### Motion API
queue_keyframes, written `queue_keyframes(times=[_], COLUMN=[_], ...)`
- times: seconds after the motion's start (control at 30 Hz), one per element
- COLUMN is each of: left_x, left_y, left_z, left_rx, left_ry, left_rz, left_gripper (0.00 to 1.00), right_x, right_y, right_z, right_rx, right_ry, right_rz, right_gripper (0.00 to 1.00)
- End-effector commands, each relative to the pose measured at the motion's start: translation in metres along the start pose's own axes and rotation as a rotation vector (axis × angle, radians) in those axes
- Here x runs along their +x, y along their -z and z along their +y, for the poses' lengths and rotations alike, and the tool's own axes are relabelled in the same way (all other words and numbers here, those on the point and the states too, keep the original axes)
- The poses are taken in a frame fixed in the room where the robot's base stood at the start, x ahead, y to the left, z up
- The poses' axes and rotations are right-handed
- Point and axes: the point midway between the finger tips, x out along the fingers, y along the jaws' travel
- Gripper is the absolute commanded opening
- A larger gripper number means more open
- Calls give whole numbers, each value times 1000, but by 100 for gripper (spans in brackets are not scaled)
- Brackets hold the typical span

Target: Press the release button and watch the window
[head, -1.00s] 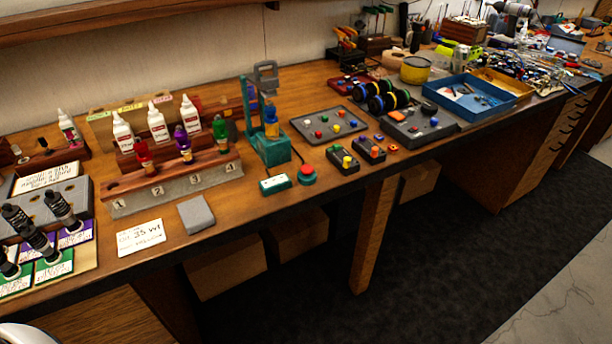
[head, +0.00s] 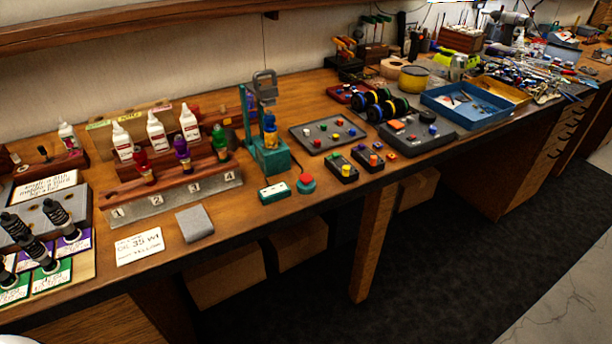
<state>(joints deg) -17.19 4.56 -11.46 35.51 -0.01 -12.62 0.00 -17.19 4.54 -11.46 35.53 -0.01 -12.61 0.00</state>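A red button on a round teal base (head: 306,183) sits near the front edge of the bench. A small teal box with a pale face, the likely window (head: 273,192), lies just left of it. Behind them stands a teal stand (head: 268,150) with a grey handle at the top and a blue and amber piece in it. Neither gripper shows in the head view. A pale rounded shape at the bottom left corner is too cut off to identify.
A stepped rack (head: 175,190) with bottles and numbered slots stands left of the stand. A grey block (head: 194,223) and a white card (head: 139,246) lie in front. Right are a grey tray (head: 328,132), small black button boxes (head: 341,167) and a blue tray (head: 468,104).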

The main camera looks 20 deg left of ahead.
Motion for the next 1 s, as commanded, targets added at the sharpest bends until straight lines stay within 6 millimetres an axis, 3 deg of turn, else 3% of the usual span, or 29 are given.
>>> queue_keyframes(times=[0.03,0.13,1.0], left_x=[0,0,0], left_y=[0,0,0], left_z=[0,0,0], left_rx=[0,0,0], left_ry=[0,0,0], left_rz=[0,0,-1], left_gripper=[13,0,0], right_x=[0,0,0], right_y=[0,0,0], right_z=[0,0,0], right_rx=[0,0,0], right_ry=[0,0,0], right_rz=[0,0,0], right_gripper=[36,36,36])
